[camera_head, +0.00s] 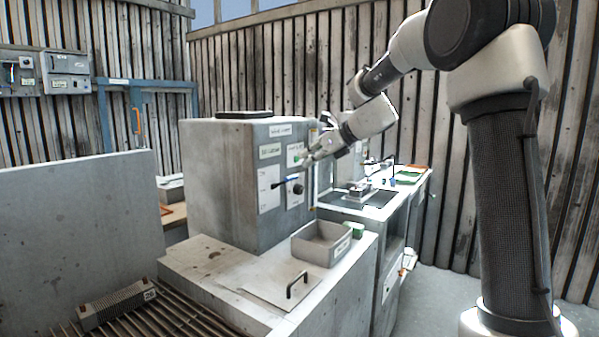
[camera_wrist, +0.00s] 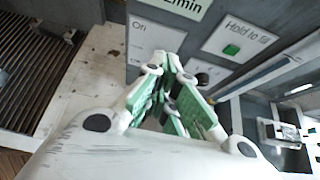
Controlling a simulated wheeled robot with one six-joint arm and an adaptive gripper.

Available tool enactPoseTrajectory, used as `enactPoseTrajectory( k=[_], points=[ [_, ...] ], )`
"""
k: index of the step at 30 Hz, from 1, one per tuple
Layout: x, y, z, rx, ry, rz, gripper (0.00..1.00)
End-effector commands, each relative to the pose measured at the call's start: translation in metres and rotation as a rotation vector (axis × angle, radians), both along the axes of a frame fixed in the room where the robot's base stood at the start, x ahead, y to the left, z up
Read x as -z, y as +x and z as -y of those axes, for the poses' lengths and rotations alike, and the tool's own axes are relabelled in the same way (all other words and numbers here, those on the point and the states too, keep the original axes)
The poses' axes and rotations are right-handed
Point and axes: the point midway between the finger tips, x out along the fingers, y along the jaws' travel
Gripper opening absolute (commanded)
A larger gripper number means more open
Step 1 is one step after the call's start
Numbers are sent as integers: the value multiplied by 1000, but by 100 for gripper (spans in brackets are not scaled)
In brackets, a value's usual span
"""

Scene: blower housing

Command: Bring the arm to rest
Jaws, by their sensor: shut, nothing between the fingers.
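My gripper (camera_head: 308,160) is at the end of my raised arm, in front of the labelled face of a grey cabinet (camera_head: 222,180). In the wrist view my gripper (camera_wrist: 170,62) shows with its green-padded fingers closed together and nothing between them. Behind the fingertips are a white label panel (camera_wrist: 155,45) and a panel with a green button (camera_wrist: 231,50) marked "Hold to". A dark round knob (camera_wrist: 203,79) shows just right of the fingers. I cannot tell whether the fingertips touch the cabinet.
A grey open bin (camera_head: 321,243) and a plate with a black handle (camera_head: 296,284) lie on the concrete ledge below. A slatted grate (camera_head: 150,320) is at the front left. A workbench (camera_head: 385,208) with small items stands behind. Floor (camera_head: 430,295) is clear between bench and my column.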

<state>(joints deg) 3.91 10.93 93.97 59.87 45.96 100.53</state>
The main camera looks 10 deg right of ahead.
Motion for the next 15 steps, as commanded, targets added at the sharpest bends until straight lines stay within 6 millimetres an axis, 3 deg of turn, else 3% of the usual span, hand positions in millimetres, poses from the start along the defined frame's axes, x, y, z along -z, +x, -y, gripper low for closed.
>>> enactPoseTrajectory(
  k=[5, 15],
  points=[
    [-15, -9, 8, -2, 0, -5, 0],
    [-17, -11, 9, -2, -2, -9, 0]
  ],
)
